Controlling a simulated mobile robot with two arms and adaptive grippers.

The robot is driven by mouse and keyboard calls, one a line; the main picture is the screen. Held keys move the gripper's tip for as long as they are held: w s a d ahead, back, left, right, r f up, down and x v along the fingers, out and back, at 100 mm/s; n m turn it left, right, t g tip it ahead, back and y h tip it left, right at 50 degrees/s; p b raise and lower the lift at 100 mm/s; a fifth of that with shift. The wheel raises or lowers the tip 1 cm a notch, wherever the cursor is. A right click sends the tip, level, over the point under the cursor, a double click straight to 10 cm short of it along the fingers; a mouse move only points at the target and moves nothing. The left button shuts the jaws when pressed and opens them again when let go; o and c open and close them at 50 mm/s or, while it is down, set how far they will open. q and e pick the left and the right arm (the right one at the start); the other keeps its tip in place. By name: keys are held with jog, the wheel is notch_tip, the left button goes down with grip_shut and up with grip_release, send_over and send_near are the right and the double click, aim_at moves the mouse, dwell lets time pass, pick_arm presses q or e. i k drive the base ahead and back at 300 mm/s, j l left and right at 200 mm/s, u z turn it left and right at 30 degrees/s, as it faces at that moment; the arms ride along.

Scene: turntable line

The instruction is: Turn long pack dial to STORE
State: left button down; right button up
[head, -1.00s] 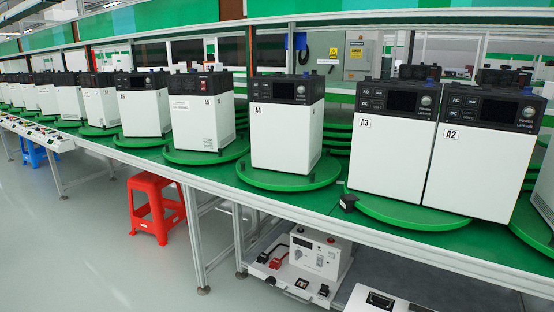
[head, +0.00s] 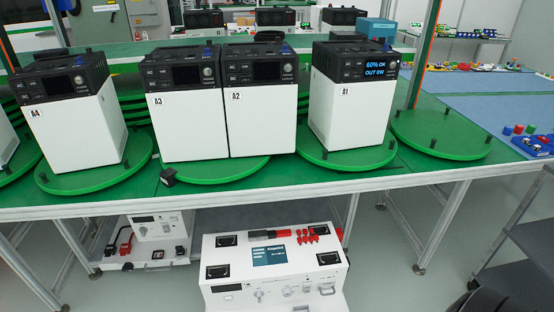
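I cannot tell which way any dial points. Neither of my grippers is in view.
White units A4 (head: 80,125), A3 (head: 185,122), A2 (head: 262,118) and A1 (head: 350,112) stand on green turntables above. A1's screen is lit. A smaller white device (head: 158,230) sits on the lower shelf. A grey cart (head: 525,245) stands right. The floor between is clear.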

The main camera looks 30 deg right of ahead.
aim_at(286, 292)
jog(key=z, duration=1.25)
